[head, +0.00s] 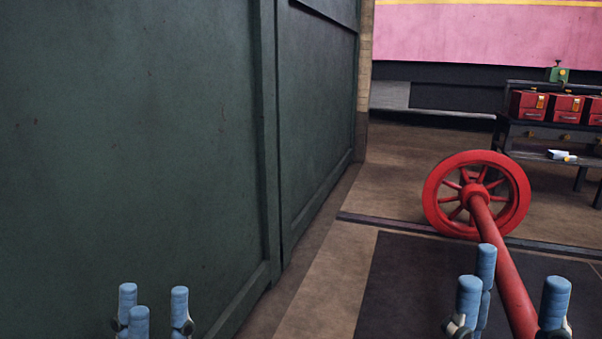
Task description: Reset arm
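My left gripper (152,310) shows at the bottom left of the head view. Its blue fingertips point up and stand apart, with nothing between them. It is in front of the dark green panelled wall. My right gripper (512,300) shows at the bottom right. Its blue fingers are spread wide and hold nothing that I can see. The red axle of the wheel set passes behind these fingers in the picture; I see no contact. Both arms are hidden below the frame.
A red spoked wheel (436,194) with its axle (508,270) stands on the right. Behind it is a dark bench (524,130) with red boxes (528,106) and a green item (553,75). The green wall (130,150) fills the left. A brown floor strip (325,300) is clear.

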